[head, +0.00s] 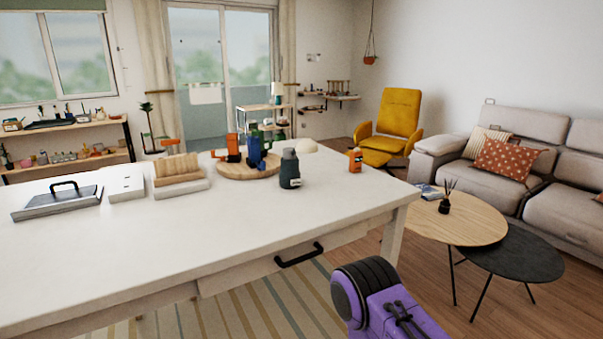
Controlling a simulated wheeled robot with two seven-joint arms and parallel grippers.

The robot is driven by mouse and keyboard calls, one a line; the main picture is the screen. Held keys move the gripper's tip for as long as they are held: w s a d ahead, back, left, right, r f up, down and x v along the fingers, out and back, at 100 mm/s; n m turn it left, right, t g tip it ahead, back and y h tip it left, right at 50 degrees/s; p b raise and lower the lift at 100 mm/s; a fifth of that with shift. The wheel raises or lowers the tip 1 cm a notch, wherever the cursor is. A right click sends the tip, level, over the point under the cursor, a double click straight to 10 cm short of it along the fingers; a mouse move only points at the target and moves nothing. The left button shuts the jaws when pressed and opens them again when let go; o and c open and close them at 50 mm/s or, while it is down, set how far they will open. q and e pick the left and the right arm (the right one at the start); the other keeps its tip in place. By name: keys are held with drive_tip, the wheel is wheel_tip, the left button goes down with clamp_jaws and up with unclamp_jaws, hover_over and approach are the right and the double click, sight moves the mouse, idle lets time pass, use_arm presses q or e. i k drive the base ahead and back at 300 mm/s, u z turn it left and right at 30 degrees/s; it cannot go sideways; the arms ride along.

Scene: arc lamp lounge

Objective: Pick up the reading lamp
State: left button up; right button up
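A small lamp with a pale shade (277,89) stands upright on the top of a small shelf unit (253,107) at the back, in front of the glass door. It is far off and small in view, well beyond the white table. A purple and black part of my arm shows at the bottom right, over the floor. Neither of my grippers is in view.
A long white table (230,235) fills the foreground, holding a round wooden board (233,171), a dark bottle (289,170) and an orange container (355,160). Round coffee tables (470,226) and a sofa (565,197) stand at right; a yellow armchair (400,112) is behind.

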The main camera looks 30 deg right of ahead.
sight(289, 168)
drive_tip(key=z, duration=0.45)
drive_tip(key=k, duration=0.55)
drive_tip(key=z, duration=1.1)
drive_tip(key=i, duration=1.15)
drive_tip(key=u, duration=0.65)
